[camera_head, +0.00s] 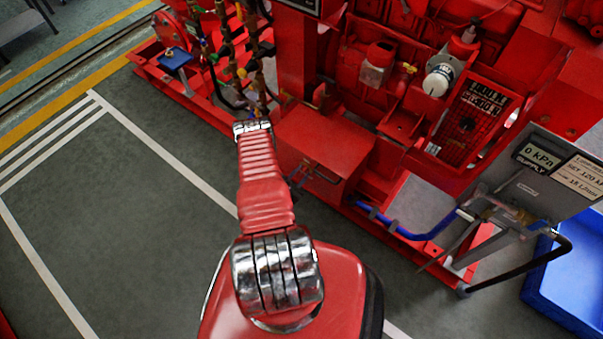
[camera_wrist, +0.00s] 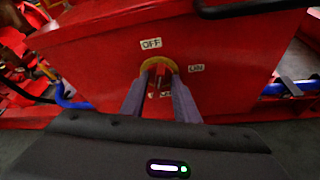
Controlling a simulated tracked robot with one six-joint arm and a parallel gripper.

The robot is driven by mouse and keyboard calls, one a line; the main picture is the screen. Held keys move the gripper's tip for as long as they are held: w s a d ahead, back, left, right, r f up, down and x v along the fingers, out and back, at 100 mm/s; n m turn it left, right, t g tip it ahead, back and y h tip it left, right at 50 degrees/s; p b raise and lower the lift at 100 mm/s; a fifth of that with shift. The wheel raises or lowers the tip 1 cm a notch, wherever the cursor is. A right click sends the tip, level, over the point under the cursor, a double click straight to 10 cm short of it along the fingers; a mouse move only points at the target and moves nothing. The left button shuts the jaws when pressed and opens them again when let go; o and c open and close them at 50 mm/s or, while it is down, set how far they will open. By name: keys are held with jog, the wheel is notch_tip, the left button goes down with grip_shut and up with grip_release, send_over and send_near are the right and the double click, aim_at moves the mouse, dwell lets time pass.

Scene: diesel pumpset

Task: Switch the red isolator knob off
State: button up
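The red isolator knob (camera_wrist: 160,82) is on a red panel in the wrist view, with a yellow ring (camera_wrist: 158,61) around it. My gripper (camera_wrist: 161,76) reaches up to the panel, one grey finger on each side of the knob. The fingertips are apart with the knob between them; whether they press on it I cannot tell. The fingers partly hide the knob and a small label below it. In the head view I cannot make out the knob.
The red pumpset (camera_head: 395,75) fills the upper right of the head view. A blue hose (camera_head: 405,233) runs along its base, near a grey gauge panel (camera_head: 540,185) and a blue tray (camera_head: 565,285). The green floor (camera_head: 120,220) at left is clear.

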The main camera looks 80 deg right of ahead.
jog(key=shift+c, duration=0.4)
grip_shut()
dwell(0.4)
jog(key=shift+n+g+y, duration=0.5)
jog(key=shift+n+g, duration=0.3)
jog(key=shift+n, duration=0.4)
jog(key=shift+o, duration=0.4)
grip_release()
jog(key=shift+w+d, duration=0.1)
